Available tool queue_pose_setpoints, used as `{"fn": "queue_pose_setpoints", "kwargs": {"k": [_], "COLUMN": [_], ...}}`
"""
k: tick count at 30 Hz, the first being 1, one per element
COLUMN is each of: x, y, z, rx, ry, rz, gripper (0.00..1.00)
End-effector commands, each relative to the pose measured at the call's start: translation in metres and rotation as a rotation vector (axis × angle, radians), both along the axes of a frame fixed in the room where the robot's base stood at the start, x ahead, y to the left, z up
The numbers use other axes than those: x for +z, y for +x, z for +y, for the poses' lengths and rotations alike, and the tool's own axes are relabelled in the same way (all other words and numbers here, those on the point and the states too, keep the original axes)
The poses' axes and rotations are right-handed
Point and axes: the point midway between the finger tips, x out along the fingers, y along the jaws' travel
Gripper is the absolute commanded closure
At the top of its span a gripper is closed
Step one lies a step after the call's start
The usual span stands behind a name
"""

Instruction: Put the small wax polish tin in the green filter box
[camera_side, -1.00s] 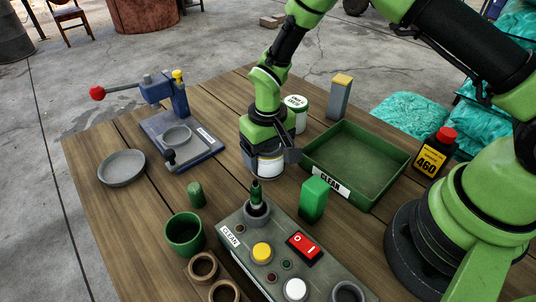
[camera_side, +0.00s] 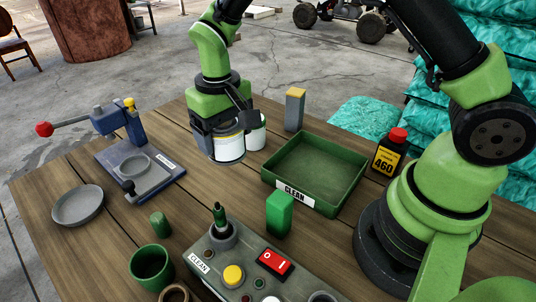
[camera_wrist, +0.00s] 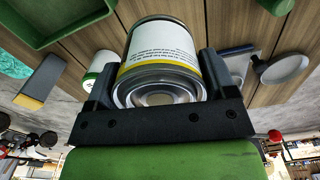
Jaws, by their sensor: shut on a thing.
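My gripper (camera_side: 228,130) is shut on a tin (camera_side: 227,149) with a white label and a yellow band, holding it upright just above the table. The wrist view shows the tin (camera_wrist: 160,50) between the fingers; its small print is unreadable to me. A second white tin with a green band (camera_side: 257,138) stands behind it, partly hidden by the gripper; it also shows in the wrist view (camera_wrist: 98,68). The open green box (camera_side: 272,182), labelled CLEAN, lies to the right of the held tin, apart from it, and looks empty.
A green block (camera_side: 279,213) stands before the box and a grey block with yellow top (camera_side: 294,110) behind it. A bottle (camera_side: 388,152) stands right. A blue press (camera_side: 140,165) and dish (camera_side: 78,205) are left; a control box (camera_side: 245,268) is in front.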

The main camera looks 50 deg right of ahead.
Motion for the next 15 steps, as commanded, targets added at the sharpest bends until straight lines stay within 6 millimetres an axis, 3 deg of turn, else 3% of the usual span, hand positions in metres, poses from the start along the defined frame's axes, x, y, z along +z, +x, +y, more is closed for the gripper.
{"fn": "queue_pose_setpoints", "kwargs": {"k": [4,7,12,15], "x": [0.003,0.004,0.007,0.008], "y": [-0.007,-0.021,-0.06,-0.084], "z": [-0.019,-0.048,-0.1,-0.12], "rx": [-0.007,-0.015,-0.024,-0.027], "ry": [-0.001,-0.001,0.0,0.001], "rz": [0.001,0.003,0.002,0.0], "gripper": [0.55,0.55,0.56,0.55]}}
